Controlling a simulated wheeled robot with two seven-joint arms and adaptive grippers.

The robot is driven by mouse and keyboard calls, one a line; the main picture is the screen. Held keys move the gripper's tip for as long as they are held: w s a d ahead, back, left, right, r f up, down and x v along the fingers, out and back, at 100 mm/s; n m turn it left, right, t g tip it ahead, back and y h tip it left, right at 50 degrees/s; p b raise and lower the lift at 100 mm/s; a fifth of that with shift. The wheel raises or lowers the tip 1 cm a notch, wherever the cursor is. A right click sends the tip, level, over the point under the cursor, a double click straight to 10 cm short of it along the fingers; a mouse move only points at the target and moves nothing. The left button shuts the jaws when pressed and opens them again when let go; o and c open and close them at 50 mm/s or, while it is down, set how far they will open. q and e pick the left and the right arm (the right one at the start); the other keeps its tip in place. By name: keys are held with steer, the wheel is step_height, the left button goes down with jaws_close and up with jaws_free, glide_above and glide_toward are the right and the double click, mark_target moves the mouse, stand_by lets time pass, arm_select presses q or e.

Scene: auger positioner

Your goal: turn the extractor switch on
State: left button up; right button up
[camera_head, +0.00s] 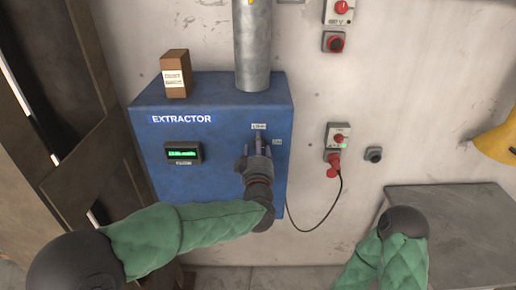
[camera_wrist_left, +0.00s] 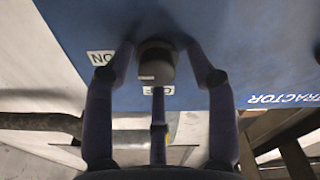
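The blue extractor box (camera_head: 222,108) stands against the wall with a white EXTRACTOR label. Its dark round switch knob (camera_wrist_left: 157,62) shows in the left wrist view, between an ON label (camera_wrist_left: 102,57) and a partly hidden label (camera_wrist_left: 166,91) that looks like OFF. In the head view the knob is mostly hidden by my left gripper (camera_head: 260,142), which is at the box's front right. In the left wrist view its dark fingers (camera_wrist_left: 160,52) are spread around the knob, with gaps visible at the sides. Contact is unclear. My right gripper is out of view.
A green-lit display (camera_head: 182,153) is on the box front, and a brown carton (camera_head: 176,74) stands on top. A metal duct (camera_head: 253,45) rises from it. A red plug (camera_head: 333,166) with a cable hangs to the right. A grey table (camera_head: 455,215) is at the right.

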arm_select(q)
steer(key=s+f, duration=0.1)
steer(key=s, duration=1.1)
steer(key=shift+f, duration=0.1)
